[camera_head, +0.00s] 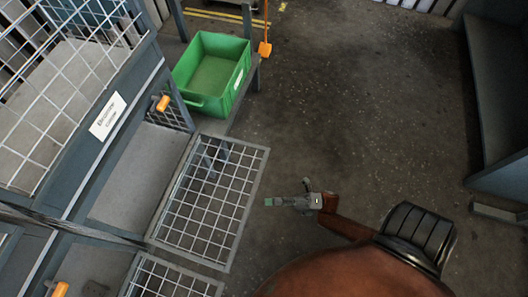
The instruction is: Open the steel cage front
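The steel cage (60,120) with white wire mesh fills the left side of the view. A mesh front panel (226,206) in a grey frame juts outward from the cage over the floor, beside an uncovered compartment (133,172). An orange latch (162,103) sits on the cage frame, and a second orange piece (60,289) shows at the bottom left. My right gripper (272,202) is just right of the panel's outer edge, with a visible gap in the picture. Its fingers are too small to tell whether they are open. My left gripper is not in view.
A green crate (233,103) stands on a grey shelf (247,91) beyond the panel. Another mesh panel (170,283) is at the bottom edge. A dark bench (497,90) stands at right; the floor between is clear.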

